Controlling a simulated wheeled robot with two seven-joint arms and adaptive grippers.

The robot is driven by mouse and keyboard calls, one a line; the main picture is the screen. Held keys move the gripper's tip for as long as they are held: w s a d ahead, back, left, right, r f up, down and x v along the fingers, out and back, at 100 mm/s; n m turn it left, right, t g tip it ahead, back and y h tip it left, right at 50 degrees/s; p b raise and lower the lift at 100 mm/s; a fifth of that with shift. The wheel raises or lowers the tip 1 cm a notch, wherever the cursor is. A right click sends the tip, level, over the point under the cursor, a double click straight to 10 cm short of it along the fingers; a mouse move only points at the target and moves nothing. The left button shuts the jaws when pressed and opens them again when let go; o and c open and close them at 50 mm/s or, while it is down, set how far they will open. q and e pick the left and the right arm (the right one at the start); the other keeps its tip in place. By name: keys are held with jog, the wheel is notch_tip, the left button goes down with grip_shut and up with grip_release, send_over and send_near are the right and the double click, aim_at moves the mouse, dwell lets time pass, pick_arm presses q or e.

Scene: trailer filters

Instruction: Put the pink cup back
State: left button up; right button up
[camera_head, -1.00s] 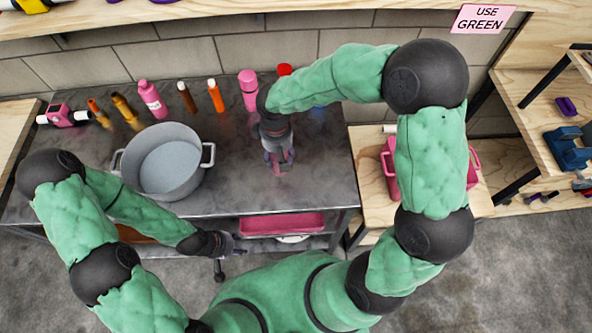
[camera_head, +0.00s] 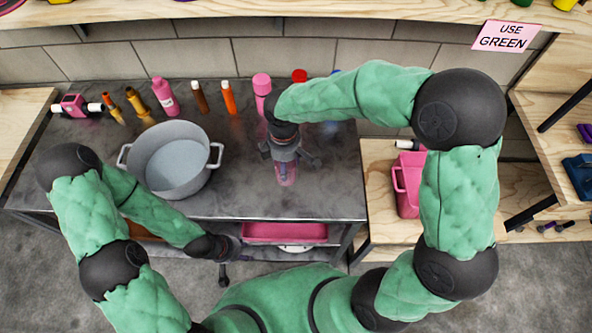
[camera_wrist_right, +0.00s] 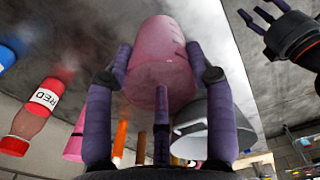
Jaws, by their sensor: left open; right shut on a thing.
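The pink cup (camera_head: 286,175) is held by my right gripper (camera_head: 288,163) over the front part of the grey metal table (camera_head: 240,200). In the right wrist view, the purple fingers (camera_wrist_right: 160,105) are around the pink cup (camera_wrist_right: 160,60), which fills the middle of the picture. I cannot tell whether the cup touches the table. My left gripper (camera_head: 230,247) is open and empty near the table's front edge, below the pot.
A grey pot (camera_head: 172,160) stands left of the cup. Several bottles line the back, including a pink one (camera_head: 165,97), an orange one (camera_head: 229,98) and a pink-capped one (camera_head: 262,88). A pink bin (camera_head: 408,185) is on the wooden table at right. A pink tray (camera_head: 285,232) sits below.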

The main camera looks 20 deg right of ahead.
jog(key=shift+w+d+f+b, duration=0.45)
jog(key=shift+d+f, duration=0.15)
jog(key=shift+f, duration=0.85)
jog(key=shift+w+d+f+b, duration=0.45)
jog(key=shift+d+f, duration=0.2)
jog(key=shift+f, duration=0.85)
jog(key=shift+w+d+f+b, duration=0.45)
jog(key=shift+d+f, duration=0.15)
jog(key=shift+f, duration=0.85)
jog(key=shift+s, duration=0.1)
jog(key=shift+f, duration=0.15)
jog(key=o, duration=1.3)
notch_tip(320, 180, up, 12)
jog(key=p, duration=0.3)
jog(key=shift+r+p, duration=0.2)
jog(key=shift+p, duration=0.1)
